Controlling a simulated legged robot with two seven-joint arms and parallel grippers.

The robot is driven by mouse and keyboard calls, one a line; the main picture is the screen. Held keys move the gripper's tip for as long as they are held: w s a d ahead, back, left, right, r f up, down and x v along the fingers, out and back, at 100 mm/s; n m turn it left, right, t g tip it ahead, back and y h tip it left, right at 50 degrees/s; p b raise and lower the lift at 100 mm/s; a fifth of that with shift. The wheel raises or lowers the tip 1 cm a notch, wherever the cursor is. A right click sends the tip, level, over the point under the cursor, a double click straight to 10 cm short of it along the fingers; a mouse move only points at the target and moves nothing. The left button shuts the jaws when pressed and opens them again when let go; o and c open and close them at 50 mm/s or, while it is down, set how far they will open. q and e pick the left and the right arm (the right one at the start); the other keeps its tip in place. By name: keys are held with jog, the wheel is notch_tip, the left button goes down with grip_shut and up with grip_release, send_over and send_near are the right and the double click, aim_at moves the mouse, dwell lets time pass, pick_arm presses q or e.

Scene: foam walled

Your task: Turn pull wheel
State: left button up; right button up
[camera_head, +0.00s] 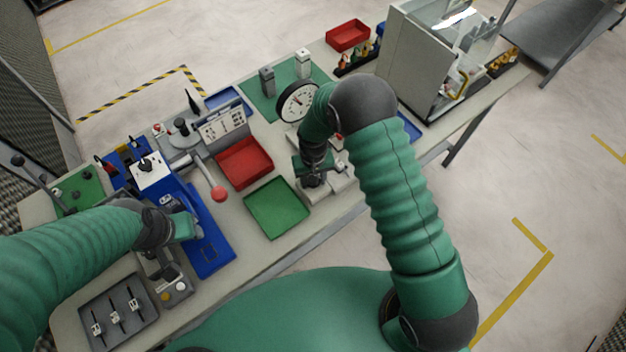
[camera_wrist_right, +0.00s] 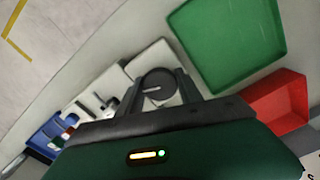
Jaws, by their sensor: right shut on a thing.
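The pull wheel (camera_wrist_right: 158,84) is a dark round knob with a light mark, on a white base block (camera_wrist_right: 150,60) in the right wrist view. My right gripper (camera_wrist_right: 160,86) has a finger on each side of the wheel and is shut on it. In the head view my right gripper (camera_head: 312,180) points down over the light base, and the wheel is mostly hidden by it. My left gripper (camera_head: 190,228) is at the left over the blue board; its finger opening is not clear.
A green tray (camera_head: 277,208) and a red tray (camera_head: 244,163) lie left of the right gripper. A round dial gauge (camera_head: 297,102) stands behind it. A blue board (camera_head: 212,250) and a grey slider panel (camera_head: 118,312) are at the left. A large machine (camera_head: 425,60) stands at the far right.

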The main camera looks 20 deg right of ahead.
jog(key=shift+w+m, duration=0.2)
jog(key=shift+m, duration=0.8)
jog(key=m+b, duration=0.1)
jog(key=m, duration=0.2)
jog(key=shift+r+m, duration=0.15)
jog(key=shift+m, duration=0.15)
jog(key=m, duration=0.5)
jog(key=shift+w+m, duration=0.1)
jog(key=shift+m, duration=0.2)
jog(key=o, duration=1.4)
jog(key=shift+c, duration=0.2)
